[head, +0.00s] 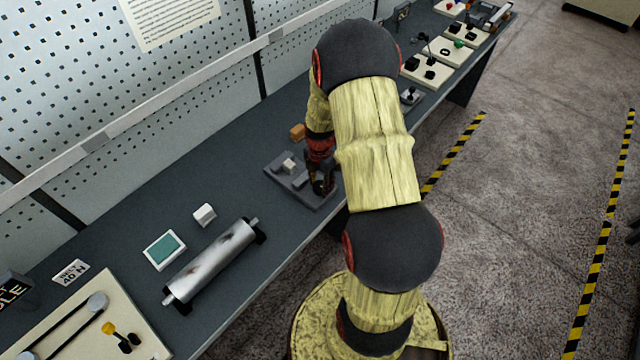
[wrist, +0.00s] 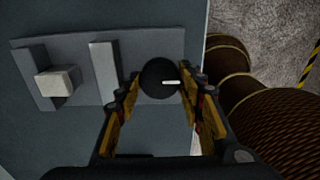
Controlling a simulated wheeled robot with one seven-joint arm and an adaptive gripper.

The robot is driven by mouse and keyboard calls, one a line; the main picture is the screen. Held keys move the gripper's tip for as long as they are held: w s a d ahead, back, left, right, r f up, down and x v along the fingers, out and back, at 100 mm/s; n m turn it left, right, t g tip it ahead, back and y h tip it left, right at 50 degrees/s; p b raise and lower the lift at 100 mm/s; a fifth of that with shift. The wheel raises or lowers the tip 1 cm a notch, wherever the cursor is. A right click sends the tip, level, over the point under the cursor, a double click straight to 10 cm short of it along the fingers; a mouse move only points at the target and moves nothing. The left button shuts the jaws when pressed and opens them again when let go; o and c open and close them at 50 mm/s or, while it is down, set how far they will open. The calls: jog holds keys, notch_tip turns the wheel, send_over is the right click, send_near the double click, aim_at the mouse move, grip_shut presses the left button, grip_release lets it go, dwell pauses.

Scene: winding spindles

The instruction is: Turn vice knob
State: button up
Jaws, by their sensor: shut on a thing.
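The vice (head: 283,172) is a grey plate with upright jaws on the dark bench; its plate also shows in the wrist view (wrist: 140,42). A pale block (wrist: 58,82) sits against the left jaw, apart from the middle jaw (wrist: 104,72). The vice knob (wrist: 158,76) is round and black with a white mark pointing right, at the right of the plate. My gripper (wrist: 163,92) is over the knob, its two fingers on either side of it and shut on it. In the head view my gripper (head: 321,182) partly hides the vice, and the knob cannot be made out.
An orange block (head: 297,132) lies on the bench behind the vice. A metal roller (head: 212,262), a white block (head: 204,214) and a green-faced pad (head: 165,250) are to the left. Boards with small parts (head: 428,68) stand farther right. The perforated wall is behind.

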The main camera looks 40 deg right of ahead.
aim_at(320, 185)
jog(key=o, duration=1.2)
jog(key=shift+c, duration=0.2)
notch_tip(320, 185, up, 12)
dwell(0.5)
